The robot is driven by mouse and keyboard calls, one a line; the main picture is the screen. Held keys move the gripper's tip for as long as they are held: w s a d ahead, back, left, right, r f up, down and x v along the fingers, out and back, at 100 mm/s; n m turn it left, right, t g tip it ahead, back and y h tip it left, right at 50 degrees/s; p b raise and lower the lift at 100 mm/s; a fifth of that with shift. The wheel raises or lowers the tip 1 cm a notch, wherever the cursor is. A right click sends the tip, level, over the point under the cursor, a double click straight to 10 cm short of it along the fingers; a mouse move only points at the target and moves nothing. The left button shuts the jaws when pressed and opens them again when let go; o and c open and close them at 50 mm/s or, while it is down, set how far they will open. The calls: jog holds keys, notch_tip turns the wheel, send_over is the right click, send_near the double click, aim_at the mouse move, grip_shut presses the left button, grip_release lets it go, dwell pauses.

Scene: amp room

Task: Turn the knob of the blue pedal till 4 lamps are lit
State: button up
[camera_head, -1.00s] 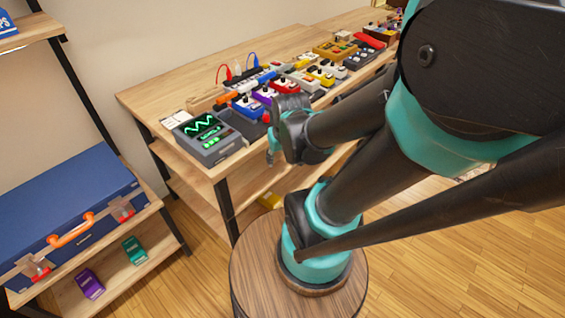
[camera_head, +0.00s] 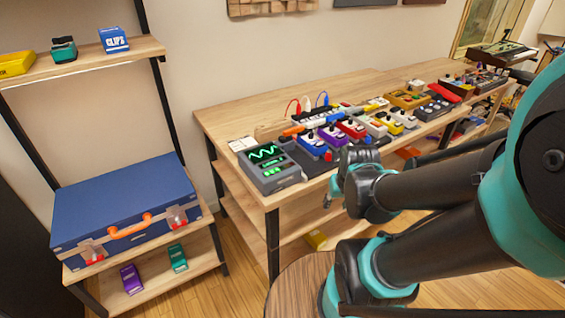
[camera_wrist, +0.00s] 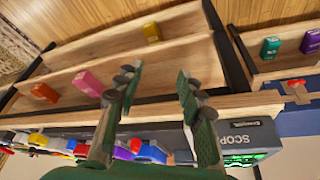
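The blue pedal (camera_head: 312,147) stands upright on the tabletop, at the left end of a row of coloured pedals, with a dark knob on top. A grey scope box (camera_head: 268,171) with a green wave and glowing green marks stands to its left. The lit lamps are too small to count. In the wrist view the scope (camera_wrist: 245,140) is at lower right, and a blue pedal (camera_wrist: 152,153) shows partly behind my fingers. My gripper (camera_wrist: 157,88) is open and empty, its fingers apart. In the head view it hangs near the table's front edge, apart from the pedal.
Purple (camera_head: 333,138) and red (camera_head: 353,129) pedals stand close beside the blue one. Cables rise behind the row. A shelf unit with a blue case (camera_head: 125,205) stands at left. A round wooden stool (camera_head: 300,285) is below my arm. Lower table shelves hold loose pedals.

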notch_tip(320, 180, up, 22)
jog(key=n+y, duration=0.2)
jog(key=n, duration=0.4)
send_over(311, 133)
jog(key=s+d, duration=0.4)
jog(key=s, duration=0.2)
jog(key=x, duration=1.6)
jog(key=shift+s+a+f, duration=0.15)
jog(key=shift+a+f, duration=0.15)
jog(key=shift+a, duration=0.15)
jog(key=shift+c, duration=0.3)
grip_shut()
